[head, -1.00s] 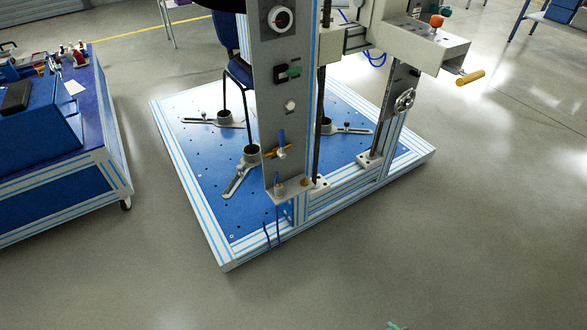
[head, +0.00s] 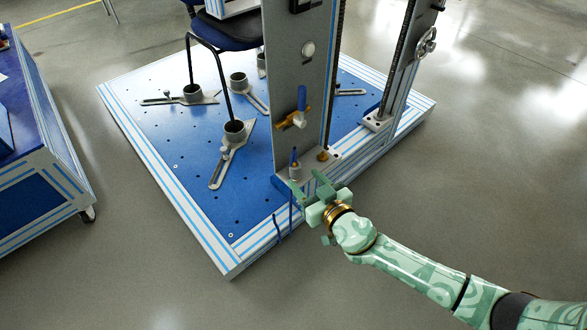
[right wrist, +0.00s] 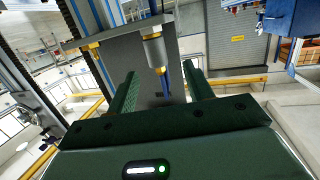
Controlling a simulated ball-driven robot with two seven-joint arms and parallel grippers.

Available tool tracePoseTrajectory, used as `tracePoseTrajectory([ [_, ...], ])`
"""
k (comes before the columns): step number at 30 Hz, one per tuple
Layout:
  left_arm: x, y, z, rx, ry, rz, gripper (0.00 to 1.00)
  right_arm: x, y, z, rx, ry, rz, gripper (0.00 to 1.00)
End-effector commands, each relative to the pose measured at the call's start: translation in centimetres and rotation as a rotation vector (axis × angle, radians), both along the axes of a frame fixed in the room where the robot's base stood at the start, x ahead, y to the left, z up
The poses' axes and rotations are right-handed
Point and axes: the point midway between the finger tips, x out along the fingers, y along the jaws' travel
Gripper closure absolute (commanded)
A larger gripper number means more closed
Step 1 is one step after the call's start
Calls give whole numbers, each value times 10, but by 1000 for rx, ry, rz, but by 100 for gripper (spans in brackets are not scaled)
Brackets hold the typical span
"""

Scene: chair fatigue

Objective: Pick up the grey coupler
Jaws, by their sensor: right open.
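The grey coupler (head: 295,171) is a small grey cylinder with a blue hose on top, at the foot of the grey upright panel in the head view. In the right wrist view the coupler (right wrist: 154,52) shows with a brass end and the blue hose, between the lines of my two fingers. My right gripper (head: 308,186) is open and empty, just in front of the panel's foot, close to the coupler. In the wrist view the open fingers (right wrist: 160,72) reach toward it; contact cannot be told. My left gripper is not in view.
The grey panel (head: 295,70) carries a brass valve (head: 293,119) above the coupler. Blue hoses (head: 277,228) hang at the front edge of the blue base plate (head: 180,150). A chair (head: 228,30) stands on it. A blue cart (head: 40,150) is at left. The floor in front is clear.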

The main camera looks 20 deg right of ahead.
Motion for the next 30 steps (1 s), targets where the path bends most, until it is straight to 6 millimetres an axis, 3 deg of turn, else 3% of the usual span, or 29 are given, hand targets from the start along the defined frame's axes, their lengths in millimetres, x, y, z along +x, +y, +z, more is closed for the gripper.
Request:
tracePoseTrajectory([
  [15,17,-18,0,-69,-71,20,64,62,6,-13,0,4,-1,49],
  [23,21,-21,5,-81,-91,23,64,66,7,-11,1,2,0,49],
  [28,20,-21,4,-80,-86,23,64,66,7,-11,1,2,0,93],
  [30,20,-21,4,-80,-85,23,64,66,6,-11,1,2,0,98],
])
